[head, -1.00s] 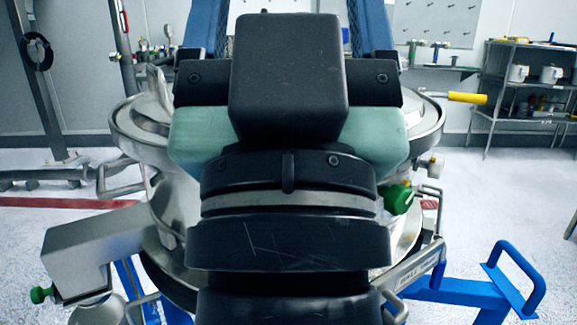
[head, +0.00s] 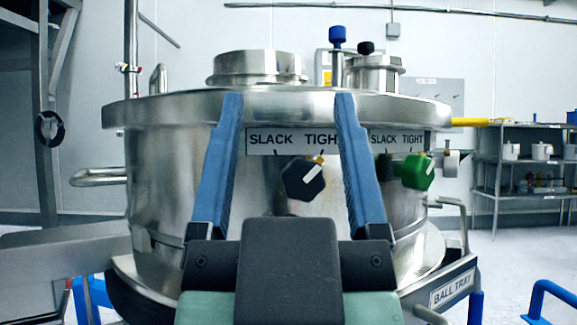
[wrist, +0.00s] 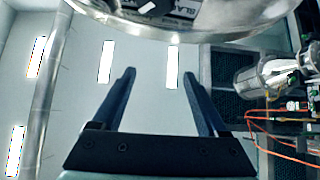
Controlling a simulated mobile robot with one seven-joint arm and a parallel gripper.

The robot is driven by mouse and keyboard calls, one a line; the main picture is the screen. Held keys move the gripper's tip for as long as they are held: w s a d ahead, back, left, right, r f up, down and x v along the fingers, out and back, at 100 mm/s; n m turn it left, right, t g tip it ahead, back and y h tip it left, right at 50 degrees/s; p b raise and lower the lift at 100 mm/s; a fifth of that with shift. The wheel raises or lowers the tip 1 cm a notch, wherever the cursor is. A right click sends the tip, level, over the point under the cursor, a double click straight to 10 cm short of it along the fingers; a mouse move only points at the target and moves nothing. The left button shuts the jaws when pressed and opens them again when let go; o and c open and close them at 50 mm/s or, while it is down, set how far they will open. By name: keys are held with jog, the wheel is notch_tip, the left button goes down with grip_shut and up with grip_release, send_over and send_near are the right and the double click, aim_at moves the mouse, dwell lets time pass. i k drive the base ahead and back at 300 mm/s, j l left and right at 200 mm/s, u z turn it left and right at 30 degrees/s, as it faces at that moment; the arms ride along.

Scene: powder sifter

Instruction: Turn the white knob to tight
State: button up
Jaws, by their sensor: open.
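A green knob (head: 417,171) under a second such label (head: 397,141) sits between the black and white knobs. My gripper (head: 289,98) is open and empty, fingers up, in front of the drum. It also shows open in the wrist view (wrist: 158,76).
A yellow handle (head: 470,122) sticks out right of the drum's rim. Shelves (head: 530,170) stand behind at right. A metal handle (head: 98,177) juts out at left.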

aim_at(450, 163)
jog(key=z, duration=0.7)
